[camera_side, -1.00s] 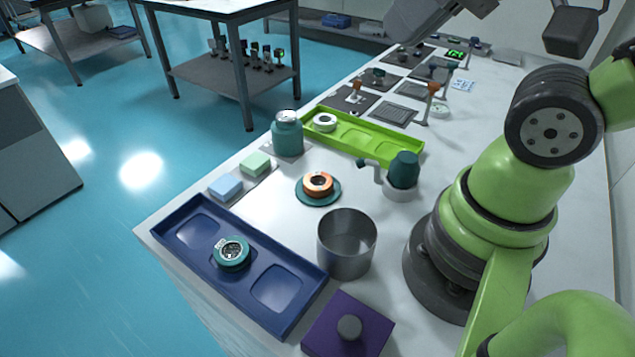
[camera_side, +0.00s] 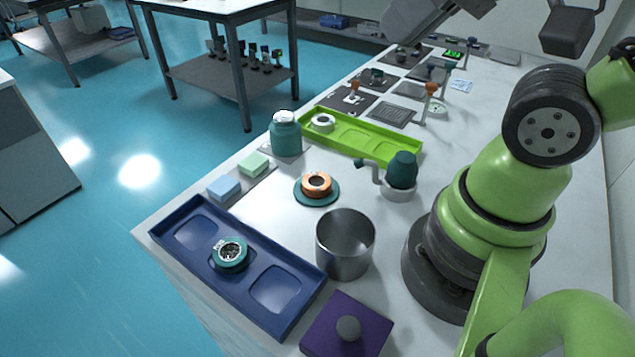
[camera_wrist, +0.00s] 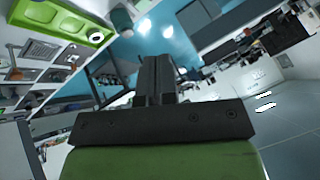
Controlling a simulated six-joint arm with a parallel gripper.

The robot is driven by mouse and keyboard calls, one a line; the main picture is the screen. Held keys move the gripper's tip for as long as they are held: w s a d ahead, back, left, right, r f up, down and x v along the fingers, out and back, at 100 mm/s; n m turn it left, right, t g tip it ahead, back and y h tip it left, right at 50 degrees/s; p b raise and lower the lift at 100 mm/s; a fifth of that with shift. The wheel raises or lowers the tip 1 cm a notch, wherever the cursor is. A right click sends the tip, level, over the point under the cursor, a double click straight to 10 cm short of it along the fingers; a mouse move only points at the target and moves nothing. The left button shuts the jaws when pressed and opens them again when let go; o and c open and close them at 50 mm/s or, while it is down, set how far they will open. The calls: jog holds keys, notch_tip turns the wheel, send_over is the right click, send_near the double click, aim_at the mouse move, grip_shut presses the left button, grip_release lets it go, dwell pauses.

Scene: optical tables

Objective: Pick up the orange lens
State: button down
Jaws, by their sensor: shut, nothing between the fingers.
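The orange lens (camera_side: 317,188) is a short ring with a dark centre. It rests on a round teal disc (camera_side: 300,196) on the white bench, seen in the side view. I cannot make it out in the wrist view. My gripper (camera_wrist: 157,62) shows in the wrist view with its dark fingers together and nothing between them. It is held up away from the bench, and the lens is not near its fingers there. I cannot clearly make out the fingers in the side view.
A metal cup (camera_side: 345,245) stands in front of the lens. A blue tray (camera_side: 262,320) holds a teal lens (camera_side: 231,254). A green tray (camera_side: 400,155) holds a white ring. A teal bottle (camera_side: 286,137), a dark green-topped piece (camera_side: 402,170) and a purple block (camera_side: 322,338) stand around.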

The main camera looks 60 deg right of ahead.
dwell(0.3)
jog(key=shift+c, duration=1.2)
grip_release()
jog(key=n+g+h, duration=0.2)
jog(key=n+g, duration=0.5)
jog(key=n, duration=1.7)
send_over(316, 181)
notch_tip(316, 181, down, 20)
jog(key=f, duration=0.4)
jog(key=shift+s+f, duration=0.3)
jog(key=shift+s, duration=0.05)
jog(key=shift+w+f, duration=0.15)
jog(key=shift+f, duration=1.35)
jog(key=shift+w+f, duration=0.15)
jog(key=shift+f, duration=1.3)
